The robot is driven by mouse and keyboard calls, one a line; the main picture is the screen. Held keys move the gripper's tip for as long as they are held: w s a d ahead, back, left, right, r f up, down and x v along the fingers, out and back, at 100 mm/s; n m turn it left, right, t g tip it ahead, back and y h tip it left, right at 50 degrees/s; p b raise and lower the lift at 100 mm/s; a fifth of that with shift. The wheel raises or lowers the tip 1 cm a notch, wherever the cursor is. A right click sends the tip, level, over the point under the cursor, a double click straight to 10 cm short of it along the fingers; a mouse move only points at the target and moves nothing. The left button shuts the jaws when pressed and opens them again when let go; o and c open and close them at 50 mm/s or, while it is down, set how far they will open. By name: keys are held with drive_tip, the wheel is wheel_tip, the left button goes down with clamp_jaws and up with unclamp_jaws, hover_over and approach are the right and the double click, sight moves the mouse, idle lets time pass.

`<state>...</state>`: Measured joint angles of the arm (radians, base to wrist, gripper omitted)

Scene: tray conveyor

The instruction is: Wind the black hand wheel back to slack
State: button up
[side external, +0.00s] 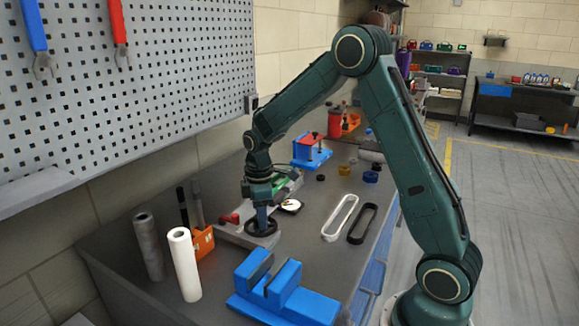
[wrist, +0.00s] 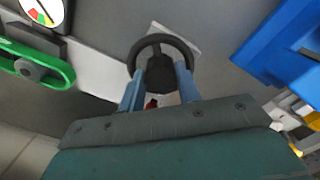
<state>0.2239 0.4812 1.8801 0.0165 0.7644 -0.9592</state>
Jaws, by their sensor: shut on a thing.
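The black hand wheel (side external: 262,227) sits on a grey base plate (side external: 232,233) on the bench, near the wall side. In the wrist view the wheel (wrist: 161,41) shows as a dark ring with a thick hub. My gripper (side external: 262,214) points down over it, and in the wrist view its two blue fingers (wrist: 158,85) are closed on the wheel, one on each side of the hub. A round dial (side external: 290,205) with white, green and red zones lies beside it; in the wrist view the dial (wrist: 44,8) is cut by the top edge. A green belt (wrist: 42,66) runs over a grey pulley.
A blue block fixture (side external: 280,292) stands close in front. A white roll (side external: 184,264) and an orange holder (side external: 203,243) stand left. White (side external: 340,217) and black (side external: 362,223) belts lie right. A blue stand (side external: 311,154) is behind.

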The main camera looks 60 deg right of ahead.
drive_tip(key=shift+r+n, duration=0.1)
drive_tip(key=shift+n, duration=1.2)
drive_tip(key=o, duration=1)
drive_tip(key=shift+c, duration=0.2)
wheel_tip(320, 180, up, 14)
drive_tip(key=shift+s+a, duration=0.1)
drive_tip(key=shift+s, duration=0.05)
